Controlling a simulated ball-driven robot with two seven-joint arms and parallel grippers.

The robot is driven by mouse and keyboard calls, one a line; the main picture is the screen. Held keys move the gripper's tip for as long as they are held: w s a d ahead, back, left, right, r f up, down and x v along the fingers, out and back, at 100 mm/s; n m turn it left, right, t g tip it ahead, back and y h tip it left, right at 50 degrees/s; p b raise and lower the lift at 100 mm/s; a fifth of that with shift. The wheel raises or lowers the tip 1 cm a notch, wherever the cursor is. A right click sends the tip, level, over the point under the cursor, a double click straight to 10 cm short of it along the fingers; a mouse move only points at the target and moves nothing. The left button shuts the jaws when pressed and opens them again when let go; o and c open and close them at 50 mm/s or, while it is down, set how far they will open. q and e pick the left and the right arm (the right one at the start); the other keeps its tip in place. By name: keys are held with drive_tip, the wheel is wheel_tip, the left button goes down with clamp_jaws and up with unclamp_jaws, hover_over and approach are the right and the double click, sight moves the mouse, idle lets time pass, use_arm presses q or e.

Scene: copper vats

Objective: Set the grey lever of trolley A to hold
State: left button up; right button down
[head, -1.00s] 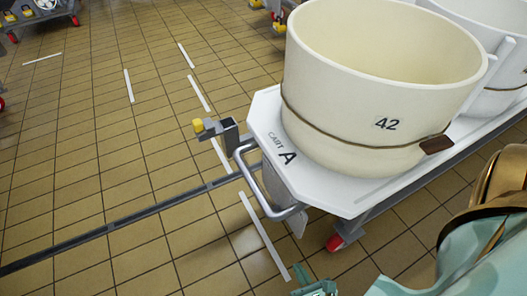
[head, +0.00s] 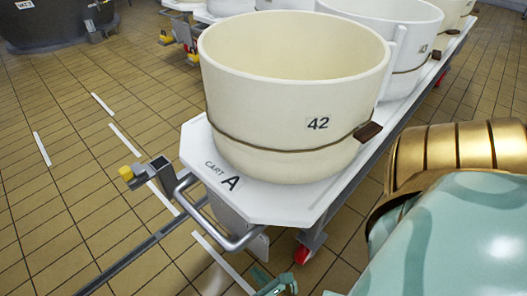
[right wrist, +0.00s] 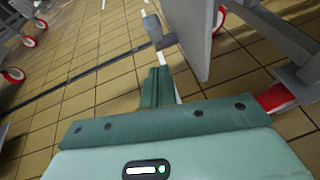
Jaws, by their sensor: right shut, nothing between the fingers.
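Trolley A (head: 195,150) is a white platform with "CART A" on its near corner, carrying a cream tub marked 42 (head: 290,100). A grey tubular handle (head: 190,213) curves from its end. A grey panel (head: 258,245) hangs below; a grey plate (right wrist: 187,35) shows in the right wrist view. Beside that plate is a small grey bar with a block end (right wrist: 153,25); I cannot tell whether it is the lever, or its setting. My right gripper (head: 278,284) is low in front of the trolley's end, its fingers (right wrist: 157,80) shut and empty, apart from the bar. My left gripper is out of view.
A grey bracket with a yellow knob (head: 126,173) stands before the trolley, by a dark floor strip (head: 140,255). A red part (head: 301,254) is under the trolley. Other tubs (head: 385,30) stand behind. Open tiled floor (head: 60,205) lies left.

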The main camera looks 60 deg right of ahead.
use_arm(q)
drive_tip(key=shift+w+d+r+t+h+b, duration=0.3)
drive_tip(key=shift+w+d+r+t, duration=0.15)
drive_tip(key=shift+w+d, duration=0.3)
use_arm(e)
drive_tip(key=shift+w+d+r, duration=0.15)
drive_tip(key=shift+w+d, duration=0.25)
drive_tip(key=shift+w, duration=0.45)
drive_tip(key=shift+w+d+r, duration=0.15)
drive_tip(key=shift+w+d, duration=0.2)
drive_tip(key=shift+w, duration=0.5)
drive_tip(key=shift+w+d+r, duration=0.15)
drive_tip(key=shift+w+d, duration=0.25)
drive_tip(key=shift+w, duration=0.45)
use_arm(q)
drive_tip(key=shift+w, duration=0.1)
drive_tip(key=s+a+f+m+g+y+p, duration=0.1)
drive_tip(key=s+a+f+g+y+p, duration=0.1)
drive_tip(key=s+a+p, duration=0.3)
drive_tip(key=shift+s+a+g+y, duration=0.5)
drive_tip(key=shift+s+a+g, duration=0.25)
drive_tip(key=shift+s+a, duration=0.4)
use_arm(e)
drive_tip(key=shift+w+d+r+g, duration=0.15)
drive_tip(key=shift+w+r+g, duration=0.45)
drive_tip(key=shift+r, duration=0.05)
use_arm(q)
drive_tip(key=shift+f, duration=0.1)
